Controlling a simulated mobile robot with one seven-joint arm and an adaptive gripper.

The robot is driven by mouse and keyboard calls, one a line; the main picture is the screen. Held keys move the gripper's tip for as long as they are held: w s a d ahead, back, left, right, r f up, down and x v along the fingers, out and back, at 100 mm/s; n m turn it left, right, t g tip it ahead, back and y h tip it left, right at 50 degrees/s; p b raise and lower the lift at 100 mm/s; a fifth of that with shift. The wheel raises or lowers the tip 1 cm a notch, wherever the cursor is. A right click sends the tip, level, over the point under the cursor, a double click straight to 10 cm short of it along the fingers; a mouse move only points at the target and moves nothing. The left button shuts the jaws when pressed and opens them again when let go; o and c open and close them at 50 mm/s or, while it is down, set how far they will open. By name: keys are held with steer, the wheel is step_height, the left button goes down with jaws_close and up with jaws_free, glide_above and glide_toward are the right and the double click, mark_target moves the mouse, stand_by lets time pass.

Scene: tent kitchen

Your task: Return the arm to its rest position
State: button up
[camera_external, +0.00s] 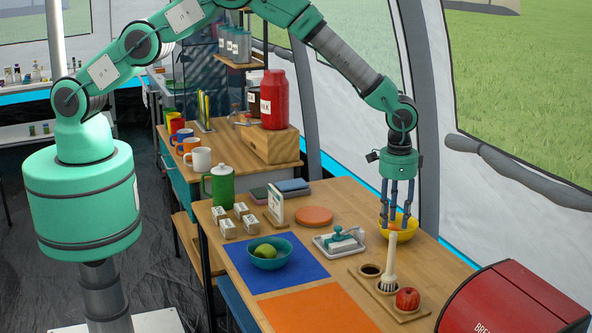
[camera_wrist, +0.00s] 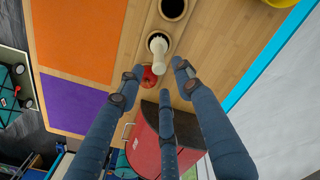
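My arm reaches from its green base at the left across the wooden table (camera_external: 345,200) and bends down at the right. My gripper (camera_external: 393,220) points down, its dark blue fingers in front of the yellow bowl (camera_external: 405,233) in the external view. In the wrist view my gripper (camera_wrist: 156,82) has its fingers spread apart with nothing held between them. The yellow bowl (camera_wrist: 274,2) shows only at the top right corner there, apart from the fingertips. The exact height of the fingertips above the table is hard to tell.
A white brush (camera_external: 389,268) stands upright in a wooden holder beside a red apple (camera_external: 407,298). A red bread bin (camera_external: 515,305) is at the right front. A teal bowl (camera_external: 270,253) sits on a blue mat; an orange mat (camera_external: 315,308) lies bare. The tent wall is close behind.

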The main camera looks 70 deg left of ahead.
steer(key=s+a+r+n+t+b, duration=0.15)
steer(key=s+a+r, duration=0.25)
steer(key=a+r, duration=0.6)
steer(key=s+a+r+b, duration=0.2)
steer(key=s+a+r, duration=0.2)
steer(key=a+r, duration=0.6)
steer(key=s+a+r+n+t+b, duration=0.15)
steer(key=s+a+r, duration=0.4)
steer(key=r, duration=0.75)
steer(key=s+a+r+n+t+b, duration=0.1)
steer(key=s+a+r+b, duration=0.35)
steer(key=s+a, duration=1)
steer(key=s+a+f, duration=0.1)
steer(key=s+a, duration=0.2)
steer(key=s, duration=0.6)
steer(key=s+a+f+n+t, duration=0.1)
steer(key=s+a+f, duration=0.1)
steer(key=s, duration=0.6)
steer(key=shift+s+a+f+b, duration=0.2)
steer(key=shift+s+a+b, duration=0.15)
steer(key=shift+a+b, duration=0.15)
